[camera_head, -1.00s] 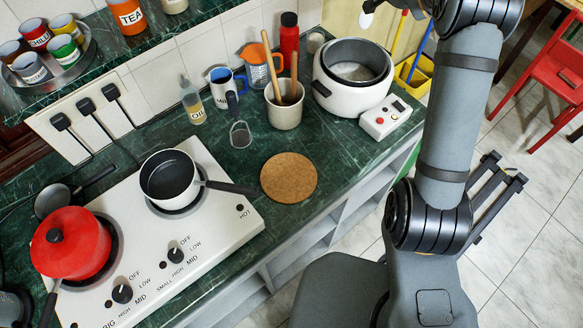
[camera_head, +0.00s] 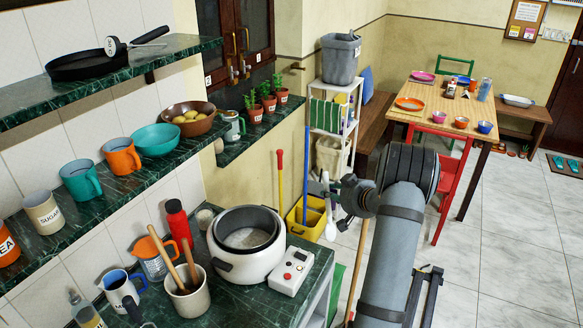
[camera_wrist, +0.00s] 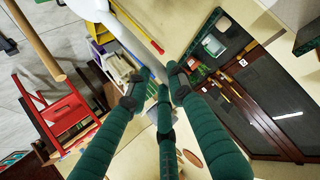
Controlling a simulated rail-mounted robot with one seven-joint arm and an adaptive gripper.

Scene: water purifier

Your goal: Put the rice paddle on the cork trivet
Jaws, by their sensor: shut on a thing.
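My gripper (camera_head: 350,192) is in the middle of the head view, in front of the yellow bin and white shelf. It is shut on a slim white thing that looks like the rice paddle (camera_head: 331,228), hanging down from it. In the wrist view the green fingers of my gripper (camera_wrist: 157,82) come close together; I cannot make out the paddle clearly between them. The cork trivet is outside both present views; a second ago it lay on the green counter, right of the stove.
The white rice cooker (camera_head: 245,245), its control box (camera_head: 292,271) and a utensil crock (camera_head: 187,300) crowd the counter (camera_head: 318,272). A red bottle (camera_head: 178,224) stands behind them. A yellow bin (camera_head: 306,220) is on the floor. Open tiled floor lies right of my arm.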

